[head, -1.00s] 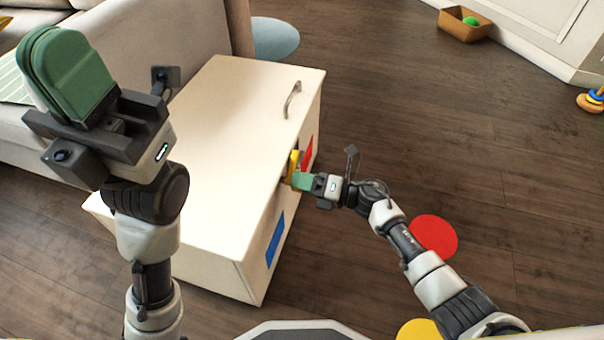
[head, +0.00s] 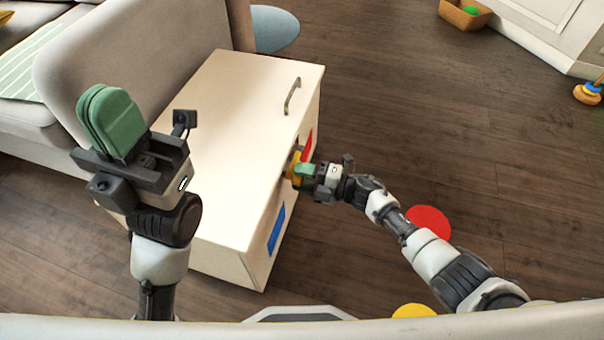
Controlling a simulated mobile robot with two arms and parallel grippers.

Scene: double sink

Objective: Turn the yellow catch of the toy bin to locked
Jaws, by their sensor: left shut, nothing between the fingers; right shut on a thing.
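The toy bin (head: 235,130) is a cream box with a closed lid and a metal handle (head: 292,96) on top. Its front side carries a red patch (head: 308,143) and a blue patch (head: 276,231). The yellow catch (head: 293,160) sits on that front side between the patches, partly hidden by my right gripper. My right gripper (head: 303,172) has its green fingers shut on the catch. The catch's exact angle is hard to tell. My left gripper (head: 112,120) is raised at the left, its green fingers shut and empty, in front of the sofa and away from the catch.
A grey sofa (head: 150,60) stands behind the bin at the left. Red (head: 430,221) and yellow (head: 414,311) discs lie on the floor. A box with a green ball (head: 466,13) and a ring toy (head: 589,92) are far right. The floor between is clear.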

